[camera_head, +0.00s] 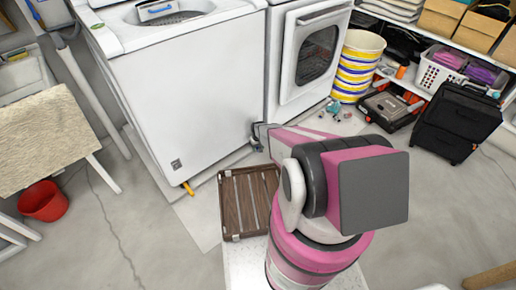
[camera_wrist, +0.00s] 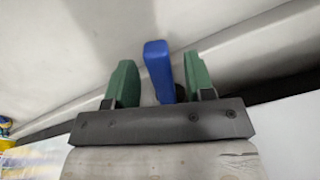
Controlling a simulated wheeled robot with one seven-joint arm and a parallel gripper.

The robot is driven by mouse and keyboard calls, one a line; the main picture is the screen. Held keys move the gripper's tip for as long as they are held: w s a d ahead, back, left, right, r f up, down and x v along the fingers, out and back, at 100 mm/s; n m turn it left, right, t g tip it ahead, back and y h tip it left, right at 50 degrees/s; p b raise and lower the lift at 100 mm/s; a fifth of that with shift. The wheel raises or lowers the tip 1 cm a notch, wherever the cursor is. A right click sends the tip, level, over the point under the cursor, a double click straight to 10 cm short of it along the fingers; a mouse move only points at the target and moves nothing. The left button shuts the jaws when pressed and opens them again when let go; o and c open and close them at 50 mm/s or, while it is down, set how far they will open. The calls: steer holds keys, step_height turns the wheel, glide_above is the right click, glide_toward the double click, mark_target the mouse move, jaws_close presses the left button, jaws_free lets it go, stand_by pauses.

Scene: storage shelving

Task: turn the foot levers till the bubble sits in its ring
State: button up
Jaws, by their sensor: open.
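A white washing machine (camera_head: 180,95) stands at the middle left. A yellow foot lever (camera_head: 188,188) sticks out under its front left corner. In the wrist view a blue lever (camera_wrist: 159,70) stands between the two green fingers of my gripper (camera_wrist: 161,82). The fingers are open, with a gap to the lever on each side, the right one narrower. In the head view my gripper (camera_head: 258,136) is by the machine's lower right, and the blue lever is hidden there. A blue-and-white piece (camera_head: 156,9) lies on the machine's top; I cannot make out a bubble or ring.
A white dryer (camera_head: 305,55) stands to the right. A brown slatted tray (camera_head: 246,203) lies on the floor before the washer. A red bucket (camera_head: 43,201) is at the left. A striped bin (camera_head: 357,65) and black drawers (camera_head: 457,120) are at the right. Floor at the lower left is clear.

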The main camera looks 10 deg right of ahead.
jaws_close()
steer(key=shift+a+m, duration=0.6)
steer(key=shift+m, duration=0.1)
steer(key=shift+s, duration=0.1)
jaws_free()
steer(key=shift+r, duration=0.1)
step_height(320, 180, up, 11)
steer(key=shift+f, duration=0.2)
